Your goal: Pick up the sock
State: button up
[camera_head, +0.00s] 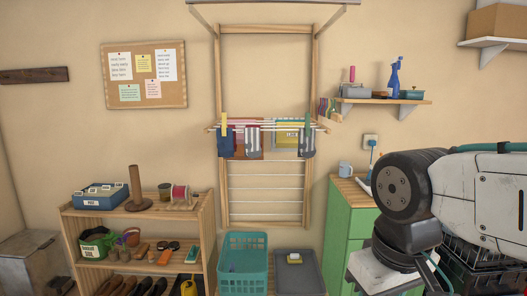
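Several small cloth pieces hang on a wall drying rack (222,80) in the middle of the view. A dark blue piece (226,142) with a yellow peg is at the left end. I cannot tell which is the sock meant. My arm fills the right side, apart from the rack. My gripper cannot be made out.
A teal basket (242,240) and a grey tray (297,274) stand below the rack. A wooden shelf unit (140,212) with shoes is at left. A green cabinet (345,228) and a wall shelf (385,101) are at right. Space before the rack looks free.

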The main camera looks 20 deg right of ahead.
aim_at(251, 135)
jog(key=u, duration=0.2)
jog(key=k, duration=0.3)
jog(key=z, duration=1.25)
jog(key=i, duration=1.35)
jog(key=u, duration=0.3)
